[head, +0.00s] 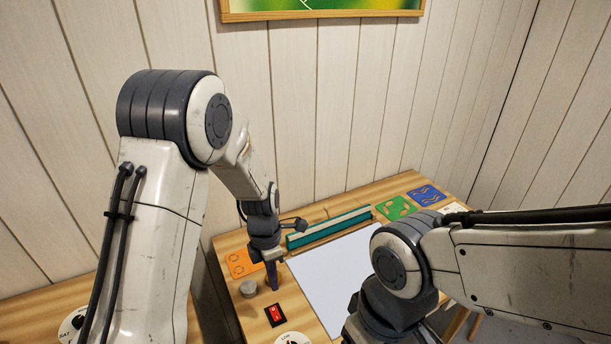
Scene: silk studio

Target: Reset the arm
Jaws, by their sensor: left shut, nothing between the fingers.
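My left arm comes in from the left and bends down over the table. My left gripper (273,275) points down and is shut and empty, above the left part of the table between an orange card and a white sheet. My right arm reaches in from the right and covers the table's front right part. My right gripper is not visible; only arm links and the wrist show at the lower right.
The wooden table (228,243) holds an orange card (240,263), green card (395,208), blue card (427,194), teal bar (328,227), white sheet (335,270), grey knob (248,289) and red switch (275,314). A plank wall stands behind. A dial (293,338) sits at the front edge.

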